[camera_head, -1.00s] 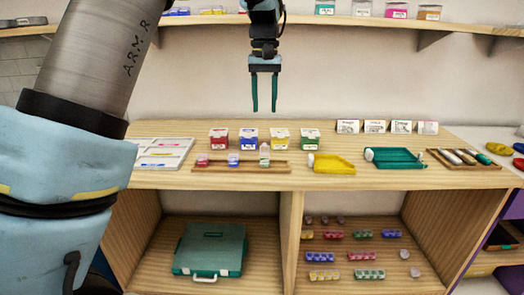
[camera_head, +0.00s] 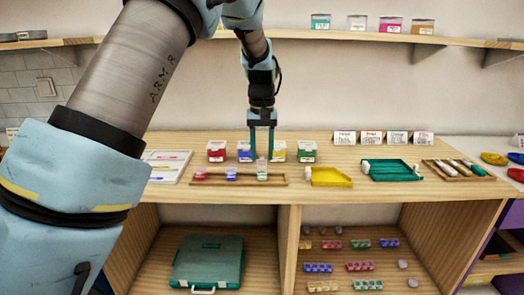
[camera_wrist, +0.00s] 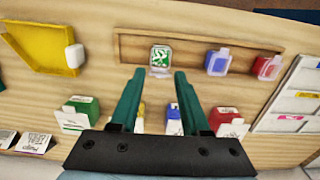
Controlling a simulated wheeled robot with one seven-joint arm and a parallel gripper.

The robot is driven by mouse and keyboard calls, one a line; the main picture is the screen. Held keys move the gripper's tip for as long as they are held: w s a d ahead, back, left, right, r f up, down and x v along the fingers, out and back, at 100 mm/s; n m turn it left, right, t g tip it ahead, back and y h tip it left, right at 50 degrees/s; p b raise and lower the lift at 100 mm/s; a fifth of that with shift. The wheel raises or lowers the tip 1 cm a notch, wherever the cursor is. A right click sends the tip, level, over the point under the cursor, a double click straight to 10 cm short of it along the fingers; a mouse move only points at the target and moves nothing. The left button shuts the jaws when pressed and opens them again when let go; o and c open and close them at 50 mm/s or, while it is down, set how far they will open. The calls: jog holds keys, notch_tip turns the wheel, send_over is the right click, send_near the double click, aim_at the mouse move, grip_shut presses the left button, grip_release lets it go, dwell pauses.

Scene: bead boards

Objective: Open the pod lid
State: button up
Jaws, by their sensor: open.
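Several small clear pods sit in a shallow wooden tray (camera_head: 275,181) on the tabletop. They are a red pod (camera_head: 200,174), a blue pod (camera_head: 231,175) and a pale green pod (camera_head: 262,173) at the right. The green pod (camera_wrist: 160,56) also shows in the wrist view, with a clear tab on its near side. I cannot tell how its lid stands. My gripper (camera_head: 262,155) is open and empty, pointing down just above the green pod. In the wrist view, the fingertips (camera_wrist: 159,72) lie just short of it, one to each side.
Red (camera_head: 216,152), blue, yellow and green (camera_head: 306,152) boxes stand close behind the tray, near my fingers. A yellow tray (camera_head: 330,178) and a green tray (camera_head: 391,171) lie to the right. Cards (camera_head: 371,138) stand at the back. A green case (camera_head: 208,262) lies on the lower shelf.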

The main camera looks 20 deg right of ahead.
grip_shut()
jog(key=shift+w+r+g+p, duration=0.25)
jog(key=shift+r+g+p, duration=0.05)
jog(key=shift+p, duration=0.65)
jog(key=p, duration=0.2)
jog(key=shift+w+d+r+g+y+p, duration=0.1)
jog(key=shift+w+d+g+y+p, duration=0.1)
jog(key=shift+w+g+y+p, duration=0.15)
jog(key=shift+w+d+g+p, duration=0.15)
jog(key=shift+g+p, duration=0.4)
jog(key=shift+p, duration=0.35)
jog(key=shift+f+y, duration=0.25)
jog(key=shift+f, duration=0.1)
